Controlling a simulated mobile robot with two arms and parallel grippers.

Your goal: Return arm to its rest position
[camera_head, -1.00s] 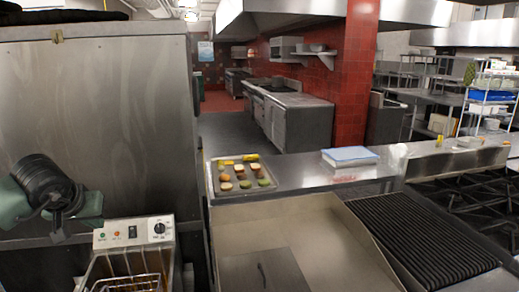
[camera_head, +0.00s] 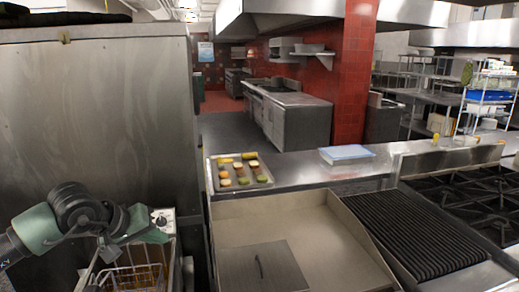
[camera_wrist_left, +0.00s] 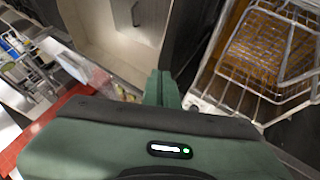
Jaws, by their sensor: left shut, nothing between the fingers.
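My left arm, dark green and black, comes in from the left in the head view. Its gripper (camera_head: 160,236) is over the fryer's control panel (camera_head: 163,220), partly covering it. In the left wrist view the green fingers of the left gripper (camera_wrist_left: 162,88) are closed together with nothing between them. They point towards the gap between the steel pan (camera_wrist_left: 100,35) and the fryer basket (camera_wrist_left: 270,50). My right gripper is not in view.
The fryer basket (camera_head: 135,278) sits just below the arm. A tall steel cabinet (camera_head: 100,120) stands behind it. To the right are a griddle (camera_head: 300,220), a ribbed grill (camera_head: 415,235) and a burner stove (camera_head: 475,195). A food tray (camera_head: 215,188) rests on the counter (camera_head: 290,170).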

